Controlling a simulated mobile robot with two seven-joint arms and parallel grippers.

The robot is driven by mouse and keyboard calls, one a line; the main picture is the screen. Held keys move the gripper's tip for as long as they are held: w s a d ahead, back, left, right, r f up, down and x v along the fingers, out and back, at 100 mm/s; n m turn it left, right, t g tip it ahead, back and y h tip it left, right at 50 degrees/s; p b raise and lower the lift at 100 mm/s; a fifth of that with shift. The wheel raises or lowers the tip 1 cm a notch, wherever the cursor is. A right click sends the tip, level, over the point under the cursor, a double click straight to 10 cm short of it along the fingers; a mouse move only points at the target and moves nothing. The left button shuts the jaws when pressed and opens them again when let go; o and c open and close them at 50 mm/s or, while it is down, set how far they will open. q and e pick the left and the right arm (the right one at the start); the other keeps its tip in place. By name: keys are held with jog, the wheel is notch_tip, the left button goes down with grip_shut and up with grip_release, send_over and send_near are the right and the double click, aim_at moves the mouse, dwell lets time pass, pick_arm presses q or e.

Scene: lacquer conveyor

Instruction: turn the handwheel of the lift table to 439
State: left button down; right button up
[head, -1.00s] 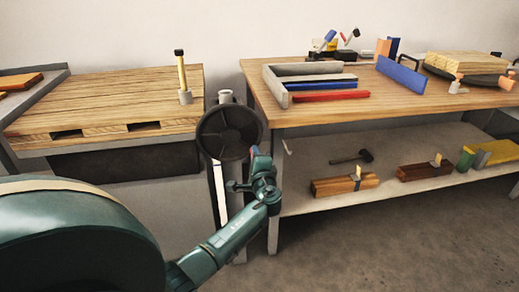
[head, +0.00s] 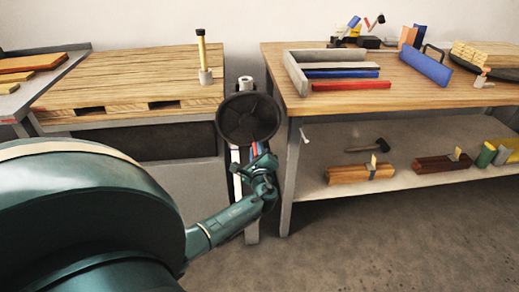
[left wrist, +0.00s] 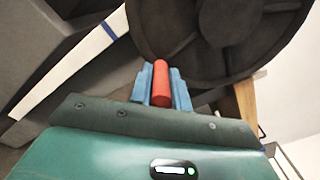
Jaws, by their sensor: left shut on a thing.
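The lift table (head: 190,165) stands at the left with a wooden pallet top (head: 130,78) on it. Its dark round handwheel (head: 236,118) faces me on the table's right side; the wheel also fills the top of the left wrist view (left wrist: 190,45). My left gripper (head: 258,158) is at the lower edge of the wheel. In the left wrist view its blue fingers (left wrist: 160,92) are shut on a red handle (left wrist: 161,72) of the wheel. A white strip (head: 236,175) runs down below the wheel, with a blue mark in the left wrist view (left wrist: 108,31). No number is readable.
A workbench (head: 400,101) with blue, red and grey bars stands right of the lift table. Its lower shelf (head: 340,150) holds a mallet (head: 372,145) and wood blocks. A yellow-handled tool (head: 201,50) stands on the pallet top. The floor in front is clear.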

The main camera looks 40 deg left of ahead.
pick_arm(q)
jog(key=shift+s+a+f, duration=0.1)
dwell(0.3)
jog(key=c, duration=1.6)
grip_release()
jog(key=shift+o, duration=1.4)
pick_arm(e)
jog(key=shift+s, duration=0.1)
jog(key=shift+f, duration=0.1)
pick_arm(q)
jog(key=p+v, duration=0.2)
jog(key=v, duration=1.1)
pick_arm(e)
jog(key=shift+s+d+r+m+t, duration=0.15)
jog(key=shift+d+r+m, duration=0.1)
jog(key=shift+r, duration=0.35)
jog(key=shift+d+r+m+t, duration=0.15)
jog(key=shift+d+r, duration=0.05)
jog(key=shift+r, duration=0.4)
jog(key=shift+f, duration=0.15)
